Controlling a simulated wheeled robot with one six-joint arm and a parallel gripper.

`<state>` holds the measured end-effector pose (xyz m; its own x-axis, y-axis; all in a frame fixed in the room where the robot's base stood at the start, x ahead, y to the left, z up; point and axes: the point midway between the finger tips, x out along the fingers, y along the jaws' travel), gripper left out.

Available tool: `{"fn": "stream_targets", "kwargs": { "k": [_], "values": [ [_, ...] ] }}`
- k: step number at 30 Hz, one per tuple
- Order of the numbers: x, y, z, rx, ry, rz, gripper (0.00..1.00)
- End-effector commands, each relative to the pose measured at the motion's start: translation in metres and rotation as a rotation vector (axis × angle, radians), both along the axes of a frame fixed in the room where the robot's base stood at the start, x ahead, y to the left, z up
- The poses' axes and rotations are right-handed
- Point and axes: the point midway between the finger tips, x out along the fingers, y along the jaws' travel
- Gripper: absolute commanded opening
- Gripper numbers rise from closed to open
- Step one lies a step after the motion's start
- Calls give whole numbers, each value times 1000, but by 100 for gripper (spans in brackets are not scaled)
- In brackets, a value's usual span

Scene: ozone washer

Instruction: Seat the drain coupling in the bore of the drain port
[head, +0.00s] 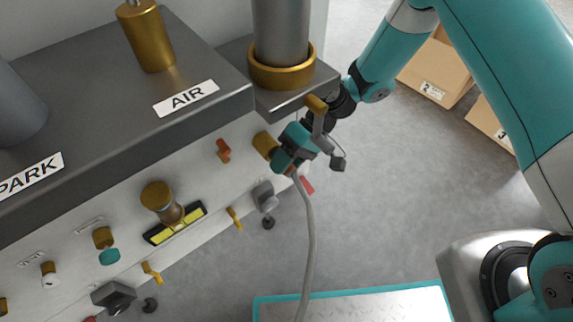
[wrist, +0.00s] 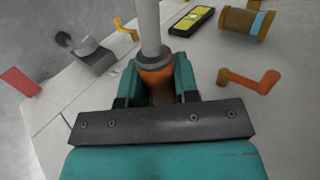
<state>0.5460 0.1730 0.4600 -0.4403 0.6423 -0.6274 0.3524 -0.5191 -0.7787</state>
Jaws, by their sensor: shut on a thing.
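My gripper (head: 284,156) is at the pale front panel of the washer, by a short brass cylinder (head: 265,144) that sticks out of the panel and looks like the drain port. In the wrist view my gripper (wrist: 158,88) has its teal fingers shut on the orange drain coupling (wrist: 157,75), which has a grey collar. A grey hose (head: 309,230) runs from the coupling; it also shows in the wrist view (wrist: 149,25). The coupling's front end and the port's bore are hidden by the gripper, so I cannot tell whether they touch or line up.
An orange handle (head: 223,150) is left of the gripper, also in the wrist view (wrist: 250,80). A grey fitting (head: 264,196), a yellow lever (head: 235,218) and a red tab (head: 307,185) are below. A dark ledge (head: 215,112) overhangs the panel.

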Motion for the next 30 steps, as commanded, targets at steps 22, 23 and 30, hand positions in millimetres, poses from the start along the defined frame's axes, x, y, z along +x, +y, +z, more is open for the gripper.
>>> {"fn": "stream_targets", "kwargs": {
  "k": [22, 23, 30],
  "values": [
    [10, -8, 12, -1, -1, -2, 58],
    [13, -12, 16, 0, -2, -4, 58],
    [39, -50, 55, 1, -3, -4, 58]
  ]
}}
